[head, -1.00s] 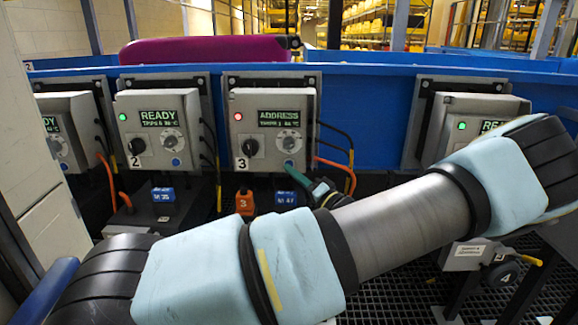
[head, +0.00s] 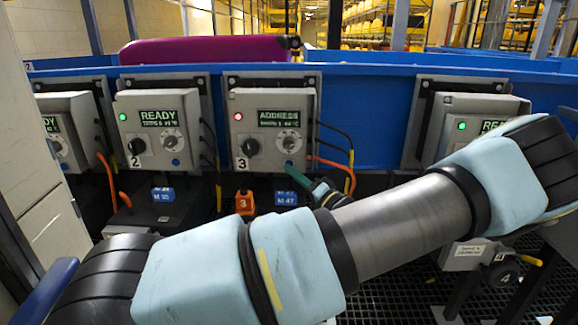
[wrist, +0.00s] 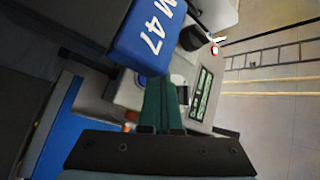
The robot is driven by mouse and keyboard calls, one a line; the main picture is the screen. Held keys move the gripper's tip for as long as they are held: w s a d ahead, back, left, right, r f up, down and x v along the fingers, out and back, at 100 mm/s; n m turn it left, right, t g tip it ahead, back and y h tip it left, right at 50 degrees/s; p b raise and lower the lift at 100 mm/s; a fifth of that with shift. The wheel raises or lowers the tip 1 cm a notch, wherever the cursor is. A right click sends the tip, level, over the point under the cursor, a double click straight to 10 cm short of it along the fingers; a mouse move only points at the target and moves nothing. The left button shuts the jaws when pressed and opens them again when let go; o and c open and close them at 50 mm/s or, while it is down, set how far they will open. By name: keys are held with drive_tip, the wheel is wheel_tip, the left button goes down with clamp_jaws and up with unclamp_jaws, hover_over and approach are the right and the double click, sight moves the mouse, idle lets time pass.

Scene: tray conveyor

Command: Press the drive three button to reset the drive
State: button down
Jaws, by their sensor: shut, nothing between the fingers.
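The drive three box (head: 243,130) is grey, marked 3, with a red light (head: 238,117) and a display (head: 284,118) reading ADDRESS above an unclear smaller line.
Drive two's box (head: 150,110) stands left with a green light and READY. Another box (head: 470,120) stands right, partly behind my arm. A blue M 47 tag (wrist: 145,35) hangs close to my fingers. Black and orange cables (head: 340,165) run beside drive three. An orange tag (head: 245,203) sits below.

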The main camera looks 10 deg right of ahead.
sight(293, 193)
drive_tip(key=shift+w, duration=0.1)
drive_tip(key=shift+w, duration=0.3)
drive_tip(key=shift+w+d, duration=0.15)
drive_tip(key=shift+w, duration=0.3)
idle(0.6)
drive_tip(key=shift+s, duration=0.15)
drive_tip(key=shift+s+a, duration=0.2)
drive_tip(key=shift+s, duration=0.5)
drive_tip(key=shift+s+p, duration=0.1)
drive_tip(key=shift+p, duration=0.2)
drive_tip(key=shift+s+a+p, duration=0.25)
drive_tip(key=shift+s+p, duration=0.1)
drive_tip(key=shift+s, duration=0.85)
drive_tip(key=shift+s+a+p, duration=0.2)
drive_tip(key=shift+s+p, duration=0.15)
drive_tip(key=shift+s, duration=0.85)
